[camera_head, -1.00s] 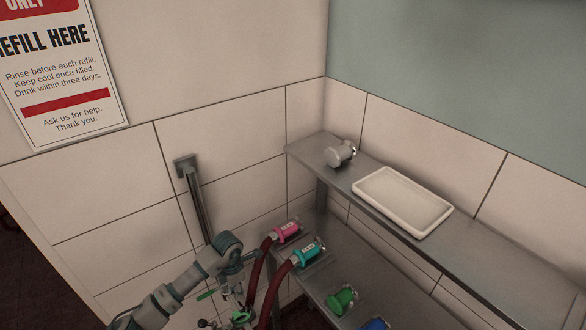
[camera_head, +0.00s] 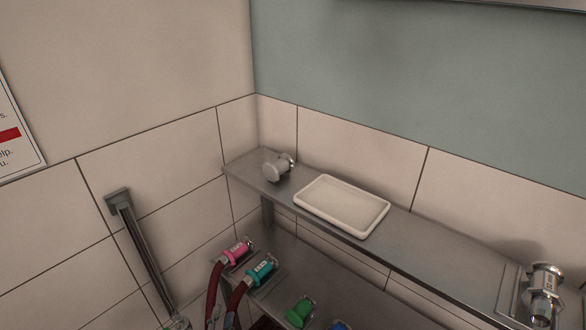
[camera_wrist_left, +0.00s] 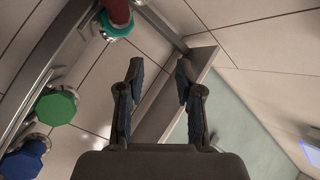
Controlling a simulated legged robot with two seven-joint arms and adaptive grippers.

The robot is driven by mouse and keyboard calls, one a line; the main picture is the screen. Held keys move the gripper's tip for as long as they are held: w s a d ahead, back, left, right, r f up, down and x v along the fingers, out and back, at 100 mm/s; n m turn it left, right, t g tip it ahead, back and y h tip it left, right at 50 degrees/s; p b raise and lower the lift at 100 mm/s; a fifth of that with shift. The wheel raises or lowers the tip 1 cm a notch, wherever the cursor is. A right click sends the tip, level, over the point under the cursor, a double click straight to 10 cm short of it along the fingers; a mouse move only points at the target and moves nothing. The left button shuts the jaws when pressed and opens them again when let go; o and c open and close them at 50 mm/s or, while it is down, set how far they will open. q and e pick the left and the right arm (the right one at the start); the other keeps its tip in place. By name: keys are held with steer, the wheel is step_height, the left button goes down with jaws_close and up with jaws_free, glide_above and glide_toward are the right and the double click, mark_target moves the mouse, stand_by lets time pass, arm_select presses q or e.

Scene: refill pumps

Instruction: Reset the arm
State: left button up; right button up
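My left gripper (camera_wrist_left: 160,67) shows in the left wrist view with its two dark fingers apart and nothing between them. In the head view only a small grey bit of it seems to show at the bottom edge (camera_head: 231,319), below the teal coupling. My left arm is otherwise out of that view. My right gripper is not in view.
Pink (camera_head: 237,251), teal (camera_head: 259,272) and green (camera_head: 300,311) couplings sit on the lower shelf; dark red hoses run from the first two. A white tray (camera_head: 318,218) and a grey fitting (camera_head: 279,167) are on the upper shelf. A metal fitting (camera_head: 545,285) stands at right.

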arm_select(q)
steer(key=s+a+f+n+g+y, duration=0.1)
steer(key=s+a+f+n+g, duration=0.2)
steer(key=s+f, duration=0.35)
steer(key=s+a+f+n+g+y, duration=0.1)
steer(key=s+f+n+g, duration=0.2)
steer(key=s+f+g, duration=0.3)
steer(key=s+d+f+n+g+h, duration=0.1)
steer(key=s+f+g, duration=0.2)
steer(key=s, duration=0.4)
steer(key=s+d+f+n+g+h, duration=0.1)
steer(key=s+f+g, duration=0.25)
steer(key=s, duration=0.35)
steer(key=s+a+f+x, duration=0.1)
steer(key=s+x, duration=0.1)
steer(key=x, duration=0.8)
steer(key=s+x, duration=0.2)
steer(key=x, duration=0.8)
steer(key=s+f, duration=0.5)
steer(key=f, duration=0.2)
steer(key=s+a+f+g, duration=0.1)
steer(key=s+f, duration=0.3)
steer(key=f, duration=0.4)
steer(key=shift+s+f, duration=0.3)
steer(key=shift+s, duration=0.1)
